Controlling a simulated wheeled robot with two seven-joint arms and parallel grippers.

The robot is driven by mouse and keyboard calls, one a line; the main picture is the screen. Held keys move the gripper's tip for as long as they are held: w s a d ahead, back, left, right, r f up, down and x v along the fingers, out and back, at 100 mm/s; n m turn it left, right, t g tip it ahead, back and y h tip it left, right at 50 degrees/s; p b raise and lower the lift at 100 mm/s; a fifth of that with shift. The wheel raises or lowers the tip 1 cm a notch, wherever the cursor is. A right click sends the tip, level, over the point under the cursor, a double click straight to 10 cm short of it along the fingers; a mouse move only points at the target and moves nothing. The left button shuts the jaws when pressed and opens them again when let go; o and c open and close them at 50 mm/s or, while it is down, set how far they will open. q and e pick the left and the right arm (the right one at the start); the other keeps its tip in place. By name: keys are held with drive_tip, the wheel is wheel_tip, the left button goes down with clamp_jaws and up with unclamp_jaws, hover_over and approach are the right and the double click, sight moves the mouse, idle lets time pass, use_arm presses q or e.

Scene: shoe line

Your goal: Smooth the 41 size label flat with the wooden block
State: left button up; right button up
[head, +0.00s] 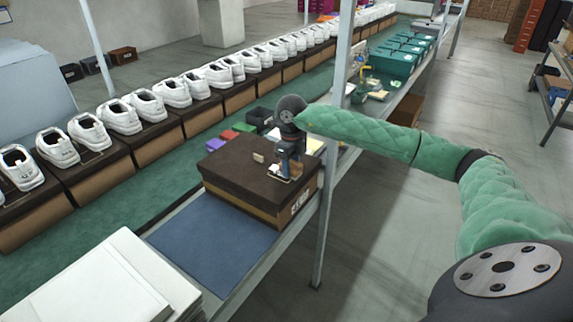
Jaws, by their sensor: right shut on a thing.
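A dark brown shoe box (235,165) with a tan lower part stands on the bench. A white label with dark print (300,202) shows on its right end; the print is too small to read. My right gripper (284,176) points down over the right part of the lid and is shut. A small tan wooden block (259,157) shows just left of the gripper, above the lid. The contact between fingers and block is too small to make out. My left gripper is out of view.
A blue mat (215,238) lies in front of the box, bare. White stacked sheets or boxes (105,285) are at the lower left. White shoes on brown boxes (120,117) line the green conveyor behind. A grey post (328,200) stands right of the box.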

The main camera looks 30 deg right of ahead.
drive_tip(key=shift+s+d, duration=0.25)
drive_tip(key=shift+s, duration=0.4)
drive_tip(key=shift+f+b, duration=0.2)
drive_tip(key=shift+b, duration=0.3)
drive_tip(key=shift+w+a+r+b, duration=0.1)
drive_tip(key=shift+w+a, duration=0.15)
drive_tip(key=shift+w, duration=0.35)
drive_tip(key=shift+w+a+f+b, duration=0.1)
drive_tip(key=shift+w+a, duration=0.15)
drive_tip(key=shift+w, duration=0.4)
drive_tip(key=shift+w+a+r+b, duration=0.1)
drive_tip(key=shift+w+a, duration=0.15)
drive_tip(key=shift+w, duration=0.35)
drive_tip(key=shift+r, duration=0.15)
drive_tip(key=shift+r+p, duration=1.1)
drive_tip(key=shift+r, duration=1.8)
drive_tip(key=shift+r, duration=0.1)
drive_tip(key=shift+r+p, duration=0.6)
drive_tip(key=shift+r, duration=0.85)
